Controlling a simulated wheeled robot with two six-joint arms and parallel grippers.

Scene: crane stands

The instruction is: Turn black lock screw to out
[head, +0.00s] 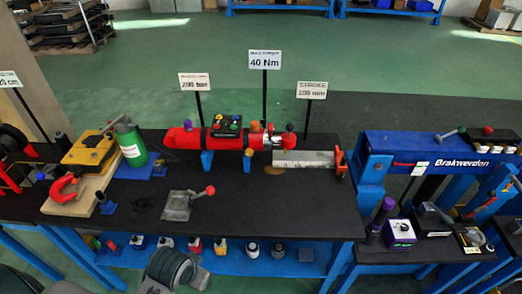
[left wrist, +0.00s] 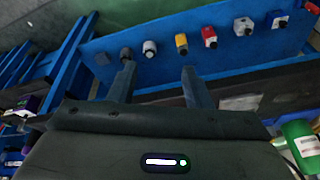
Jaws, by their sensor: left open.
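I cannot make out for certain which part is the black lock screw. Small dark knobs show in the head view, one on a blue foot (head: 103,204) at the left of the bench and one behind the yellow device (head: 62,140). A red cylinder unit (head: 190,138) with coloured knobs lies across the back of the bench. My left gripper (left wrist: 158,76) is open and empty in the left wrist view, its two fingers apart. A dark part of my arm shows at the bottom of the head view. My right gripper is not in view.
The black bench top (head: 290,215) is clear at the front middle. A grey plate with a red-knobbed lever (head: 177,205) lies on it. A green bottle (head: 130,143) stands left; a blue press frame (head: 400,146) stands right.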

